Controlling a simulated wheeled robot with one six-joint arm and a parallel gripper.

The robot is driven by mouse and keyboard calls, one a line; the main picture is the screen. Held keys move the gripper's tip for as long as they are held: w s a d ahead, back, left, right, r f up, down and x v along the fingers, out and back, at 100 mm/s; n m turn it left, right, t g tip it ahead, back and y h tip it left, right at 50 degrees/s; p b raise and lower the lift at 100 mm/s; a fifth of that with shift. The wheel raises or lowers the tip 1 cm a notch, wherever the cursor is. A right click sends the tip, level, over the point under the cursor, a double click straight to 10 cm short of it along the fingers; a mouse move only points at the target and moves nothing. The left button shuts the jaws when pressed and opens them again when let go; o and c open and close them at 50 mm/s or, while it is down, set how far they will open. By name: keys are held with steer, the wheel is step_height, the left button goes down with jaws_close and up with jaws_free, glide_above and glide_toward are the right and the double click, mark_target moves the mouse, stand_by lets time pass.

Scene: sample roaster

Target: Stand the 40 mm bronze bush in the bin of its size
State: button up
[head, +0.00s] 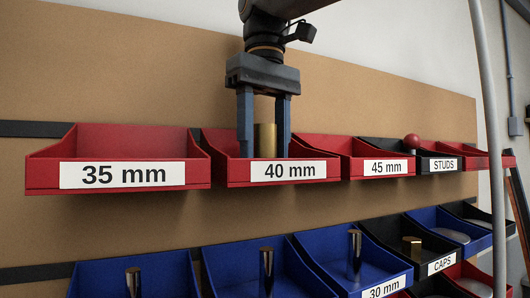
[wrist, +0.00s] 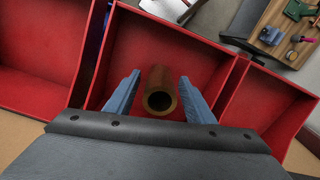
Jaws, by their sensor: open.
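The bronze bush (head: 265,141) stands upright in the red bin labelled 40 mm (head: 235,173), in the head view. In the wrist view the bush (wrist: 160,91) shows its open round top, inside the red 40 mm bin (wrist: 180,45). My gripper (head: 264,152) is open, with one finger on each side of the bush and its tips down inside the bin. The wrist view shows a gap between each finger and the bush. The bin's front wall hides the foot of the bush and the fingertips in the head view.
The red 35 mm bin (head: 120,143) is on the left and the red 45 mm bin (head: 370,149) on the right; both look empty. A black STUDS bin (head: 440,165) holds a red-knobbed piece. Blue bins (head: 215,262) with upright metal pieces hang below.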

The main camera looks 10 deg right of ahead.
steer(key=shift+r+p, duration=0.45)
steer(key=shift+r, duration=3.1)
